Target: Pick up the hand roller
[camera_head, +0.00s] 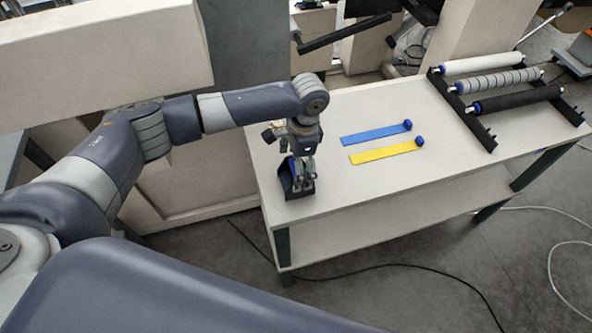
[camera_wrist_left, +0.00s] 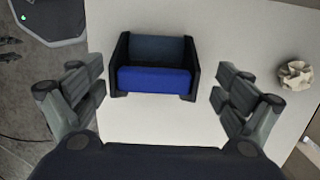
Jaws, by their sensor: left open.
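A blue roller-like piece (camera_wrist_left: 154,79), which looks like the hand roller, sits in a black holder (camera_wrist_left: 190,66) on the pale table. In the head view the black holder (camera_head: 291,193) stands at the table's near left corner, and my arm and gripper partly hide it. My left gripper (camera_head: 303,182) points down at the holder. In the left wrist view my left gripper (camera_wrist_left: 160,98) is open and empty, one finger either side of the holder and apart from it. My right gripper is not in view.
A blue strip (camera_head: 375,134) and a yellow strip (camera_head: 386,151) lie on the table (camera_head: 340,193). A black rack (camera_head: 462,110) with white, grey and black rollers stands at the right. A crumpled tan piece (camera_wrist_left: 296,75) lies at the right in the wrist view.

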